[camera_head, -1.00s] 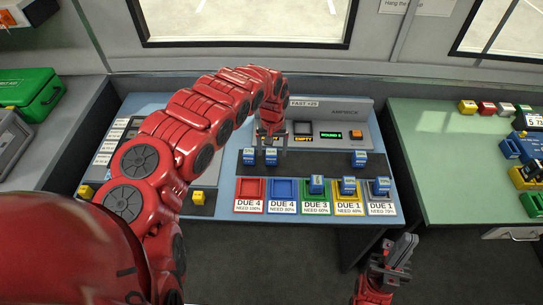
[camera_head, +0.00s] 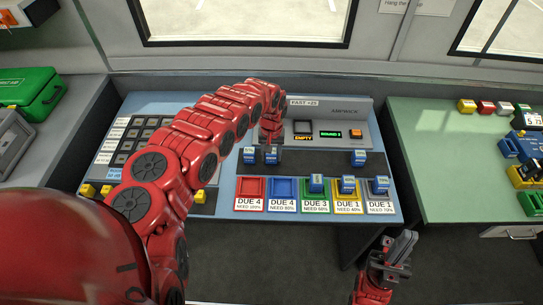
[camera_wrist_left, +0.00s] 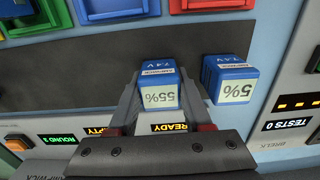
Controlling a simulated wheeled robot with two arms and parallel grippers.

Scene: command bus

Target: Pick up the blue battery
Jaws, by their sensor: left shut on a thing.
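My left gripper (camera_wrist_left: 161,115) is shut on a blue battery (camera_wrist_left: 158,85) marked 55%, its fingers on either side of it. In the head view this battery (camera_head: 272,155) is at the right of a pair on the dark strip of the console, below my left gripper (camera_head: 271,142). I cannot tell whether it is clear of the strip.
Another blue battery (camera_head: 359,157) stands at the strip's right. In front are coloured slots; the red (camera_head: 250,188) and blue (camera_head: 284,188) ones look empty, while green, yellow and grey hold batteries. A charger panel (camera_head: 335,120) rises behind. A green table (camera_head: 440,160) stands right.

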